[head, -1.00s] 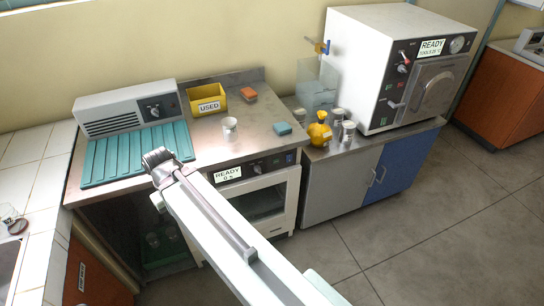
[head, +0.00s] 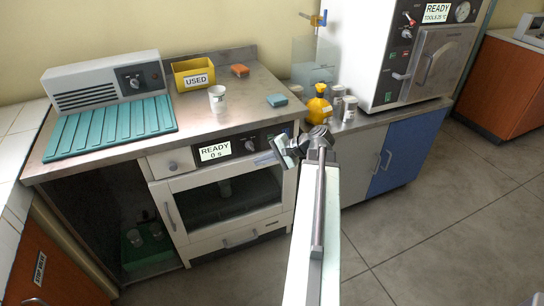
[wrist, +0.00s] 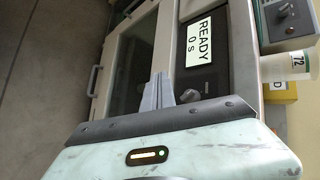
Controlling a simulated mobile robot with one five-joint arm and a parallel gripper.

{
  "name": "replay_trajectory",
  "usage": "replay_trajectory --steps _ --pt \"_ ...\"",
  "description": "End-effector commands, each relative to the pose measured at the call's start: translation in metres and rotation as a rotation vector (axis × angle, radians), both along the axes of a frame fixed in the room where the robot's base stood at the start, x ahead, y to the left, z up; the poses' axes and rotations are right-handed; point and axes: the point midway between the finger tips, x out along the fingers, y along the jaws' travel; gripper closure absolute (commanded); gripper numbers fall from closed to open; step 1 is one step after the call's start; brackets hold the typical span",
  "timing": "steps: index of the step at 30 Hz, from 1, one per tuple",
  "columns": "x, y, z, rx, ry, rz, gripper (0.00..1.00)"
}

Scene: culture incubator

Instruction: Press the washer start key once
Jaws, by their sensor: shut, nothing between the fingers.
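The washer (head: 235,205) stands under the counter, with a glass door and a dark control panel reading READY 0 s (head: 215,151). That display also shows sideways in the wrist view (wrist: 200,40). A round knob (head: 250,146) sits right of the display and appears near my fingers in the wrist view (wrist: 190,95). My gripper (head: 266,159) is shut and empty, in front of the panel's right part, its fingers pointing left. Its fingers (wrist: 157,92) show at the wrist view's centre. I cannot make out the start key; the panel's right end is partly hidden by my gripper.
On the counter are a white cup (head: 217,98), a yellow USED bin (head: 194,75), orange and teal sponges and a teal ribbed mat (head: 110,128). A yellow bottle (head: 318,105) and jars stand right. A white autoclave (head: 385,50) is beyond. The floor at right is clear.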

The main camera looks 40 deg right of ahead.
Motion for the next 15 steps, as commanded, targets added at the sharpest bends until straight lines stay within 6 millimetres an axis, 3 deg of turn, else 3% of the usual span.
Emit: replay_trajectory --steps 1,3,6,15 --pt "-0.013 -0.026 -0.013 0.034 -0.034 -0.066 1.0" --pt "-0.028 -0.051 -0.011 0.075 -0.078 -0.134 1.0" --pt "-0.043 -0.073 -0.006 0.11 -0.119 -0.195 1.0" --pt "-0.05 -0.083 0.0 0.128 -0.14 -0.222 1.0"
